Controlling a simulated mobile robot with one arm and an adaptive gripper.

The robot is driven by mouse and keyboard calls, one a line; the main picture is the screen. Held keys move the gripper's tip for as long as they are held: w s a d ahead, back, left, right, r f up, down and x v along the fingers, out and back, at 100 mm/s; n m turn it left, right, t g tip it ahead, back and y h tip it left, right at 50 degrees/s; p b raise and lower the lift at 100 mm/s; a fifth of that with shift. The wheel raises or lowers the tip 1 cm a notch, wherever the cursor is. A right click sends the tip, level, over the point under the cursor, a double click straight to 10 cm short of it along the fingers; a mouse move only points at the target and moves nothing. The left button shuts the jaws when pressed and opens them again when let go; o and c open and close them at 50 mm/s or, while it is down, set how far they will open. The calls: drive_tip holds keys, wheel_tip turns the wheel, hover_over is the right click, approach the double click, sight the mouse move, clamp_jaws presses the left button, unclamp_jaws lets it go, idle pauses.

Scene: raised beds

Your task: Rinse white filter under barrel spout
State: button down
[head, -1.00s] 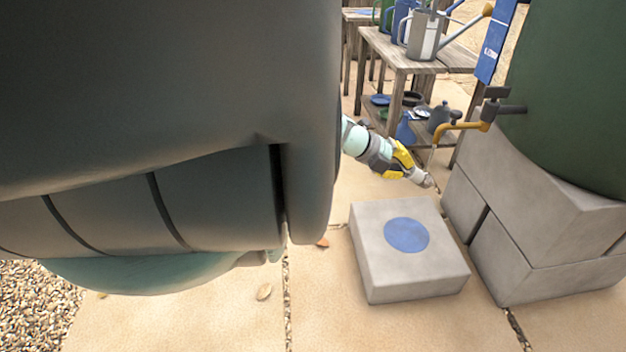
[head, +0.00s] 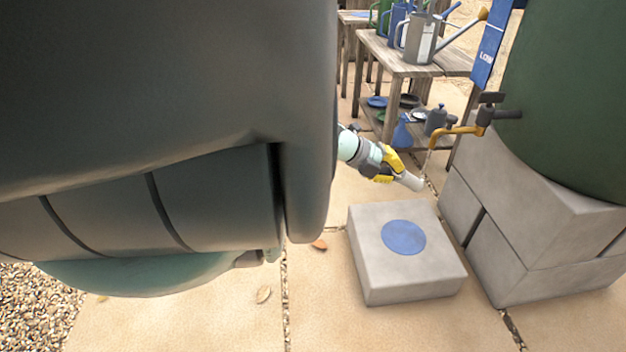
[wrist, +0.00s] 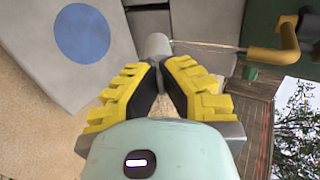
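The white filter (head: 411,181) is a small pale cylinder at the tip of my gripper (head: 396,170). In the wrist view the filter (wrist: 158,46) sticks out beyond the yellow fingers of my gripper (wrist: 158,82), which are closed in on it. The brass spout (head: 455,131) of the green barrel (head: 570,110) hangs just above and right of the filter. A thin stream of water (wrist: 205,46) runs from the spout (wrist: 275,52) to the filter's end in the wrist view.
A concrete block with a blue disc (head: 404,238) lies below the filter. Grey blocks (head: 540,225) under the barrel stand to the right. A wooden bench (head: 400,62) with watering cans is behind.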

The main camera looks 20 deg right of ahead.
drive_tip(key=w+a+r+p, duration=0.1)
drive_tip(key=w+a+p, duration=0.1)
drive_tip(key=a, duration=1)
drive_tip(key=shift+w+a+r, duration=0.2)
drive_tip(key=shift+w+r, duration=0.2)
drive_tip(key=shift+w, duration=0.2)
drive_tip(key=shift+d, duration=0.2)
drive_tip(key=s+d+b, duration=0.1)
drive_tip(key=d, duration=0.3)
drive_tip(key=s+d+f, duration=0.1)
drive_tip(key=d, duration=0.3)
drive_tip(key=s+d+b, duration=0.1)
drive_tip(key=d, duration=0.2)
drive_tip(key=shift+d+f+b, duration=0.35)
drive_tip(key=shift+d+f, duration=0.05)
drive_tip(key=shift+a+r, duration=0.1)
